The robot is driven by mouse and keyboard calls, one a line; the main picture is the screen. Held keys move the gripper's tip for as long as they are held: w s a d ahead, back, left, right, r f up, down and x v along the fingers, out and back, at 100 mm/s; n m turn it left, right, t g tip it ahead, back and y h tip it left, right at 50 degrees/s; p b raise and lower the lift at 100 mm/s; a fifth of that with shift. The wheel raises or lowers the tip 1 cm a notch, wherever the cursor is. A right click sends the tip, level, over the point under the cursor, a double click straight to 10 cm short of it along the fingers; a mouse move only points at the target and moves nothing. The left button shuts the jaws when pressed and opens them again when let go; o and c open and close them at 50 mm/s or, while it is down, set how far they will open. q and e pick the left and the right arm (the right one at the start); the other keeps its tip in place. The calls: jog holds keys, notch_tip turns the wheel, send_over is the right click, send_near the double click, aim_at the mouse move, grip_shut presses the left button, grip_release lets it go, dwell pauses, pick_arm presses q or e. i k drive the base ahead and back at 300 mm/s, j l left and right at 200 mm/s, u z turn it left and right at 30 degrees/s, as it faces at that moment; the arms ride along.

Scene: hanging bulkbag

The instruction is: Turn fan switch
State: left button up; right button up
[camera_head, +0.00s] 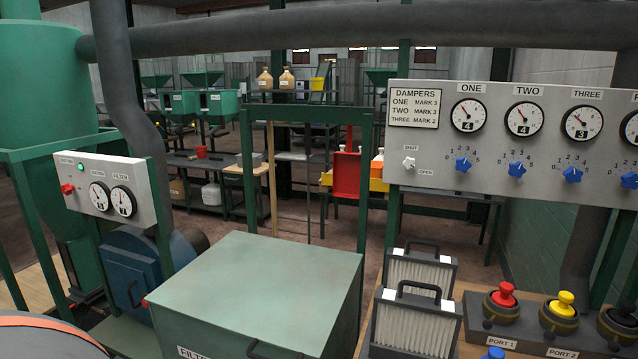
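A small light-grey control box (108,168) on the left carries a red knob (67,188) on its left side, a lit green lamp (80,166) and two round gauges. One gauge label reads FILTER; the labels near the lamp are too small to read, so I cannot tell for sure which control is the fan switch. On the right, the large grey dampers panel (440,176) has a white knob (409,163) between SHUT and OPEN labels, and blue star knobs (462,165) under dials. Neither of my grippers is in view.
A green filter box (262,281) stands in the middle foreground. Two pleated filters (415,326) stand right of it. Red (503,296) and yellow (563,304) capped ports are at lower right. A thick grey pipe (390,28) crosses overhead; another drops behind the control box.

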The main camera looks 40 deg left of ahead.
aim_at(66, 189)
jog(key=u, duration=2.35)
jog(key=z, duration=0.35)
jog(key=i+j+z, duration=0.4)
jog(key=j, duration=0.15)
jog(key=j+z, duration=0.2)
jog(key=i+j, duration=0.1)
jog(key=j, duration=0.25)
jog(key=i+j+z, duration=0.1)
jog(key=j, duration=0.25)
jog(key=i+j+z, duration=0.1)
jog(key=j, duration=0.3)
